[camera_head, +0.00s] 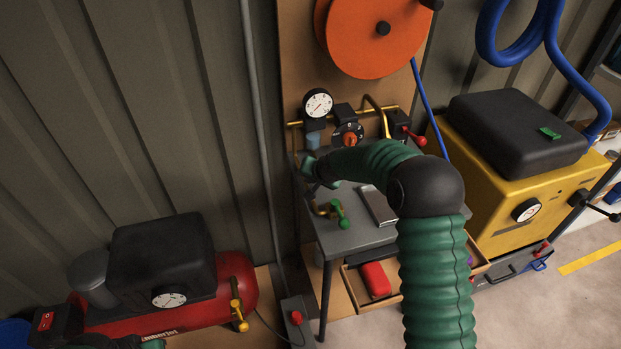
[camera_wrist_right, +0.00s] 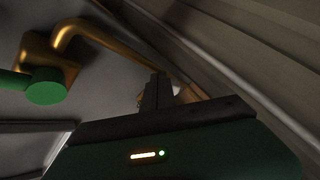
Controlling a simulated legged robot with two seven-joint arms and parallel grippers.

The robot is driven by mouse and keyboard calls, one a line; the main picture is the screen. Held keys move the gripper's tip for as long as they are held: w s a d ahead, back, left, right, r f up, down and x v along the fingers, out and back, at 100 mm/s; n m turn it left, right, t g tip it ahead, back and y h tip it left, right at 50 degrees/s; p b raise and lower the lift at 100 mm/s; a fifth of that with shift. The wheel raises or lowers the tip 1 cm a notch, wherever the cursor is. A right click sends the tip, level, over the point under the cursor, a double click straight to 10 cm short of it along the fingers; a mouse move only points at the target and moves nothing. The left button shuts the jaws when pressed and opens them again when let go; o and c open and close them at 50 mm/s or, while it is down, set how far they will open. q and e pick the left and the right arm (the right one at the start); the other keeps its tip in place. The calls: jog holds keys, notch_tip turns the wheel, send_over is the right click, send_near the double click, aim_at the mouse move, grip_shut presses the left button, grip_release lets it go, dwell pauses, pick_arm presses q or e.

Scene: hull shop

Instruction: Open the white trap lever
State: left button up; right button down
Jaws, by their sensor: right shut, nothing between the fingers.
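I cannot make out a white trap lever in either view; my right arm and gripper cover part of the pipework where it could be. My right gripper (camera_head: 307,172) is shut and empty, at the left edge of the grey bench, below a round gauge (camera_head: 318,103) and its bluish bowl (camera_head: 313,140). In the wrist view its dark fingertips (camera_wrist_right: 157,92) are together, close to a brass pipe (camera_wrist_right: 95,32). A dark and green part of my left arm shows at the bottom left edge of the head view; its fingers cannot be made out.
A green-handled brass valve (camera_head: 340,215) stands on the bench (camera_head: 350,238), in front of my right gripper. A red-knobbed lever (camera_head: 416,138) and an orange-dialled regulator (camera_head: 348,138) are on the panel. A red compressor (camera_head: 235,280) stands left, a yellow machine (camera_head: 500,205) right.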

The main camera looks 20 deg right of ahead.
jog(key=v, duration=1.6)
jog(key=shift+s+r+p, duration=0.2)
jog(key=shift+p, duration=0.15)
jog(key=shift+d, duration=0.1)
